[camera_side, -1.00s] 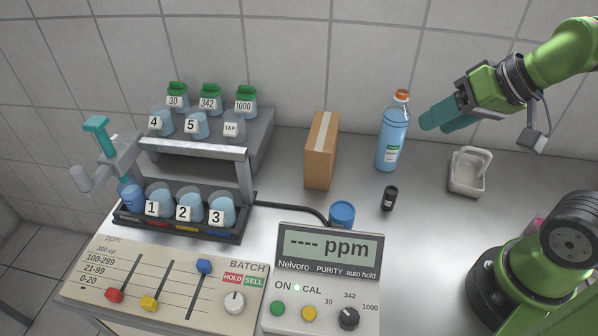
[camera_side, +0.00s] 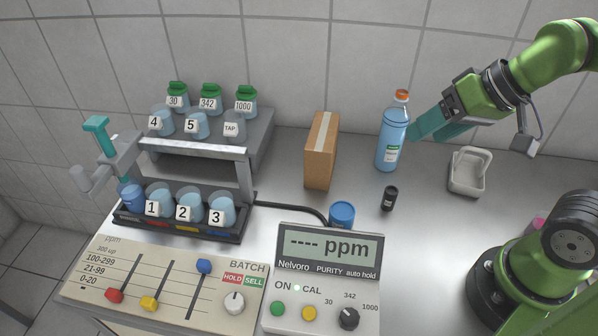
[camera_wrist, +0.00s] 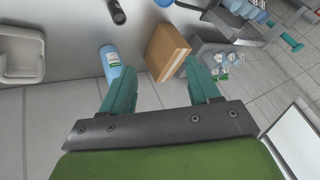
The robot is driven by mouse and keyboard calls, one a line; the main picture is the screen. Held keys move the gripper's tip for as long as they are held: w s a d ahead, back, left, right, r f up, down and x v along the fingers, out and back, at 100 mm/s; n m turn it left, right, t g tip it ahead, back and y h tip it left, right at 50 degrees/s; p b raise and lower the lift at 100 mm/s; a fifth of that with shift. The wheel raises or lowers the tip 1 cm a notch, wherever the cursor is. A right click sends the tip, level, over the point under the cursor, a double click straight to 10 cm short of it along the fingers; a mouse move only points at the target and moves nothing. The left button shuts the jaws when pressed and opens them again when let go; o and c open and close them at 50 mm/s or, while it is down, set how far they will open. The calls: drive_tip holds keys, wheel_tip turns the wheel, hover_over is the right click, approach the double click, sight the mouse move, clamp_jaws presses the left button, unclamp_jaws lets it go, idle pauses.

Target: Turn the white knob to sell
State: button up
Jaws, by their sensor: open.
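The white knob (camera_side: 234,303) sits at the lower right of the beige batch panel (camera_side: 190,312) in the side view. Above it are a red HOLD label (camera_side: 233,278) and a green SELL label (camera_side: 254,282). The way its pointer faces is too small to tell. My gripper (camera_side: 425,132) is far from the knob, up at the right, beside the blue bottle in the side view. Its two teal fingers are apart and empty in the wrist view (camera_wrist: 162,88). The knob is not clear in the wrist view.
A purity meter (camera_side: 325,280) stands right of the panel. A blue bottle (camera_side: 391,140), a cardboard box (camera_side: 321,152), a black vial (camera_side: 389,198), a blue cup (camera_side: 341,214) and a white tray (camera_side: 466,186) stand on the table. A rack (camera_side: 180,225) with several numbered jars stands behind the panel.

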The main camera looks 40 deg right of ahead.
drive_tip(key=w+a+n+g, duration=0.3)
drive_tip(key=w+a, duration=0.2)
drive_tip(key=a, duration=0.5)
drive_tip(key=n+g+h, duration=0.2)
drive_tip(key=g, duration=0.1)
hover_over(232, 300)
drive_tip(key=shift+f, duration=2.45)
wheel_tip(232, 300, down, 16)
drive_tip(key=shift+f, duration=0.2)
drive_tip(key=shift+c, duration=0.4)
drive_tip(key=c, duration=1)
